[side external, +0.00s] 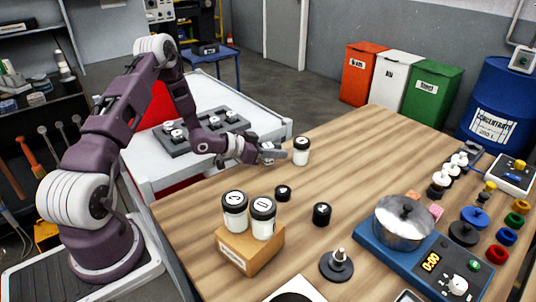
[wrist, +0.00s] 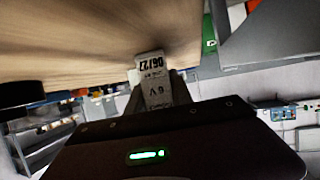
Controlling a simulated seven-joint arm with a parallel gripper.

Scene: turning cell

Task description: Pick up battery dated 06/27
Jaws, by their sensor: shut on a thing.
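My gripper (side external: 270,153) reaches over the far left edge of the wooden table, close to a white jar with a black lid (side external: 301,152). In the wrist view a pale battery (wrist: 152,64) stands out between the fingers, with "06/27" printed upside down near its end. My gripper is shut on this battery. The wooden table edge shows just behind it in the wrist view. In the side view the battery is too small to make out clearly.
Two lidded jars (side external: 235,212) stand on a wooden block (side external: 240,250) at the near left. Two small black objects (side external: 322,214) stand mid-table. A tray of parts (side external: 200,128) lies on the white cart behind.

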